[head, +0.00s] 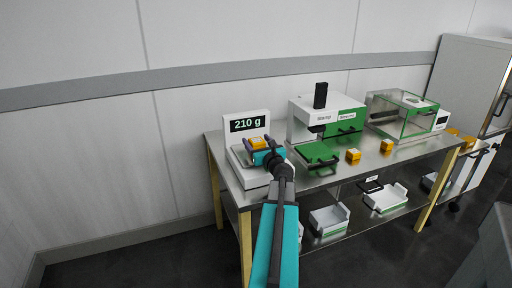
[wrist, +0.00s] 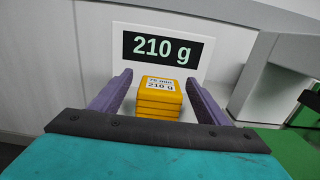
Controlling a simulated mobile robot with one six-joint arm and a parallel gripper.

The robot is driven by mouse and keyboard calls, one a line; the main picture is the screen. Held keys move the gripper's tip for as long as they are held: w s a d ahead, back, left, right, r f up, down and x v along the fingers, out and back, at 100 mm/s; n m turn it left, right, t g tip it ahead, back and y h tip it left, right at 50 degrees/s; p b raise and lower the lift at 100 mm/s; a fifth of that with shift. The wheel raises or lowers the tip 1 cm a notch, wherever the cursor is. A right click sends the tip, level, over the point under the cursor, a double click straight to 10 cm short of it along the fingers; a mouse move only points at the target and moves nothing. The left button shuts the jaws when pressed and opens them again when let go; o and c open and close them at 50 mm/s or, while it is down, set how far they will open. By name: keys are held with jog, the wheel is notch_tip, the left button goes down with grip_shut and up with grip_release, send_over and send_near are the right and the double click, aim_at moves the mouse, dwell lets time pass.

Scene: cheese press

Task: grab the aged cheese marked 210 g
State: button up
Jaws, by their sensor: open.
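The aged cheese (wrist: 160,101) is an orange-yellow ribbed block with a white label reading 210 g in the wrist view. It sits on the scale (head: 238,167), whose black display (wrist: 160,48) also reads 210 g. In the head view the cheese (head: 258,143) shows small at my gripper (head: 257,143). In the wrist view my gripper (wrist: 158,90) is open, with one purple finger on each side of the cheese. A gap shows between the cheese and each finger. The cheese's lower part is hidden by the gripper body.
A white stamp machine (head: 303,118) with a green plate (head: 318,153) stands right of the scale. Two more cheese blocks (head: 353,155) (head: 386,146) lie on the metal table (head: 335,178). A glass-sided box (head: 400,112) is farther right. White trays (head: 329,219) are on the shelf below.

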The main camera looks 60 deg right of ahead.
jog(key=shift+w+d, duration=0.25)
jog(key=shift+w, duration=0.05)
dwell(0.4)
